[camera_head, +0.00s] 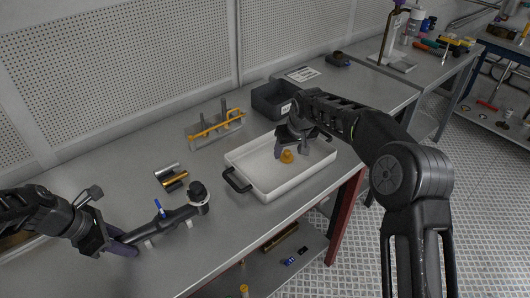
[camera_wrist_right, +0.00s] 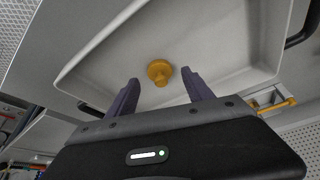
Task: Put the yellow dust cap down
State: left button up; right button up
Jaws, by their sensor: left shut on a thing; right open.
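The yellow dust cap (camera_head: 287,156) lies in the white tray (camera_head: 265,190). The right wrist view also shows the cap (camera_wrist_right: 160,72) on the tray floor (camera_wrist_right: 215,45), just beyond and between my fingertips. My right gripper (camera_wrist_right: 161,82) is open and empty over the tray; in the head view my right gripper (camera_head: 292,148) is close beside the cap. My left gripper (camera_head: 128,245) is at the left, shut on the near end of a dark pipe (camera_head: 178,217) with a blue handle and a black-capped end.
The tray has a raised rim and a black handle (camera_head: 236,180). The bench between rack and cylinders is clear.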

jog(key=a+v, duration=0.1)
jog(key=v, duration=0.8)
jog(key=shift+s+d+r, duration=0.2)
jog(key=shift+d+r, duration=0.15)
jog(key=shift+d, duration=0.15)
pick_arm(q)
jog(key=o, duration=1.2)
jog(key=shift+r, duration=0.1)
jog(key=v, duration=1.1)
jog(key=shift+s+a+r, duration=0.1)
jog(key=shift+a+r, duration=0.05)
jog(key=shift+r, duration=0.2)
jog(key=shift+s, duration=0.1)
pick_arm(e)
jog(key=shift+s+f, duration=0.1)
